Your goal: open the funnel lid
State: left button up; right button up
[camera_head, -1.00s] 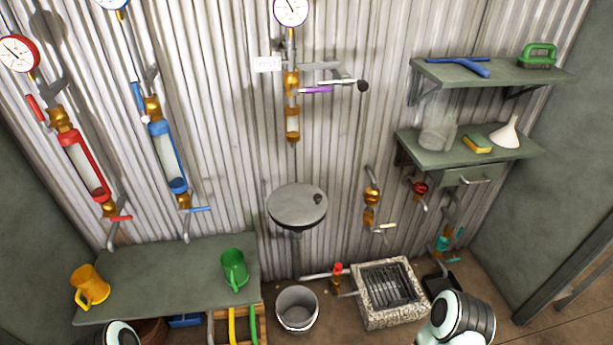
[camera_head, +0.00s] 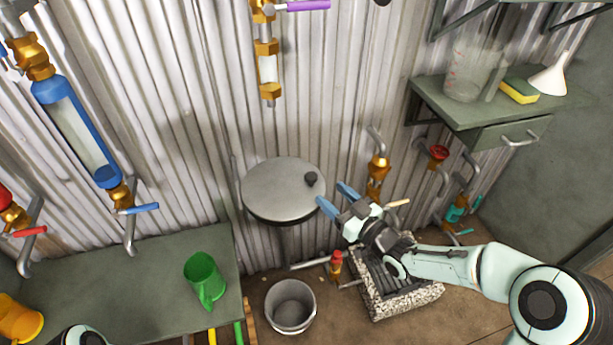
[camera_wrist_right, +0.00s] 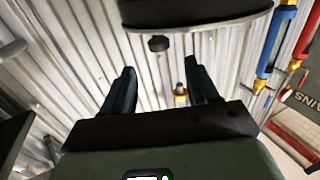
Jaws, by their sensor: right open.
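The funnel lid (camera_head: 278,188) is a round grey disc with a small black knob (camera_head: 311,179) near its right edge. It lies flat over the funnel at the wall, and the funnel beneath is hidden. My right gripper (camera_head: 333,196) is open and empty, its blue fingers just right of the knob and pointing towards it, apart from it. In the right wrist view the lid's dark edge (camera_wrist_right: 195,14) is at the top, and the knob (camera_wrist_right: 159,44) shows ahead between the two open fingers (camera_wrist_right: 160,77). My left gripper is not in view.
A grey bucket (camera_head: 290,306) stands on the floor below the lid. A stone-rimmed drain (camera_head: 405,303) lies under my right arm. A shelf (camera_head: 450,108) is at upper right.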

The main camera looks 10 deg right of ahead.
aim_at(283, 181)
jog(key=b+x, duration=0.2)
jog(key=x, duration=0.9)
jog(key=shift+f, duration=0.1)
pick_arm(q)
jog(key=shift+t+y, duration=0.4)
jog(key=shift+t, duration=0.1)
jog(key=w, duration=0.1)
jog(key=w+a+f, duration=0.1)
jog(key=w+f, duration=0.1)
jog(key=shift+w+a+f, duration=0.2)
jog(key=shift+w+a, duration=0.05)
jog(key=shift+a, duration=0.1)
pick_arm(e)
grip_shut()
